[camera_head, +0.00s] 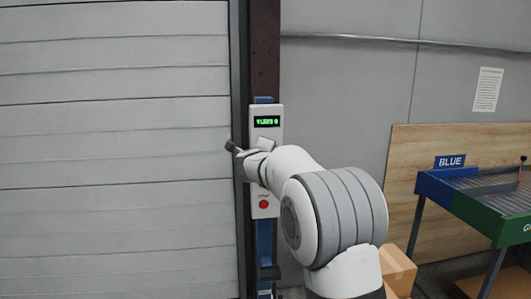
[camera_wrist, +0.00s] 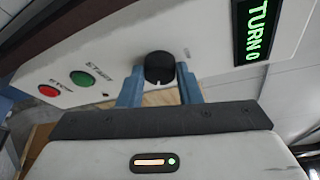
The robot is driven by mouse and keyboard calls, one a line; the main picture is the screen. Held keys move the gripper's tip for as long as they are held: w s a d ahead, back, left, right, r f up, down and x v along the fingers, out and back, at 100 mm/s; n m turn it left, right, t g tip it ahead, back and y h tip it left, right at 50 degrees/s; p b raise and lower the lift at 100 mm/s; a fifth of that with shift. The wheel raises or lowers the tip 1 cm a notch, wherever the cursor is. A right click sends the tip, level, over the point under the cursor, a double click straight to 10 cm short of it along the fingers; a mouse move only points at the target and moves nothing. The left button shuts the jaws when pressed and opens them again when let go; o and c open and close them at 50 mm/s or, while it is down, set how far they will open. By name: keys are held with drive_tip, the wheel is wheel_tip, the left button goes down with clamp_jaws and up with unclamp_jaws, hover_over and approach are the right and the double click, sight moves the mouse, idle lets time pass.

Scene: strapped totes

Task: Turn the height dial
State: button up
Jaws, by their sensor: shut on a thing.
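The height dial (camera_wrist: 159,68) is a round black knob with a small pale mark at its lower edge, on a white control panel (camera_wrist: 205,75). My gripper (camera_wrist: 160,80) has one blue finger on each side of the dial and is shut on it. The green display (camera_wrist: 258,30) on the panel reads "TURN" and what looks like 0. In the head view the panel (camera_head: 277,187) is mounted on a post, its display (camera_head: 267,121) lit green. There my arm hides the dial and most of the gripper.
A green start button (camera_wrist: 82,78) and a red stop button (camera_wrist: 48,91) sit on the same panel, left of the dial in the wrist view. A large shutter door (camera_head: 115,150) is left of the post. A roller rack (camera_head: 465,195) and a cardboard box (camera_head: 398,268) are at right.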

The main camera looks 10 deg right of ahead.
idle(0.3)
drive_tip(key=o, duration=1)
drive_tip(key=shift+s, duration=0.1)
drive_tip(key=b+v, duration=0.1)
drive_tip(key=v, duration=0.6)
drive_tip(key=shift+s+a, duration=0.15)
drive_tip(key=shift+s, duration=0.15)
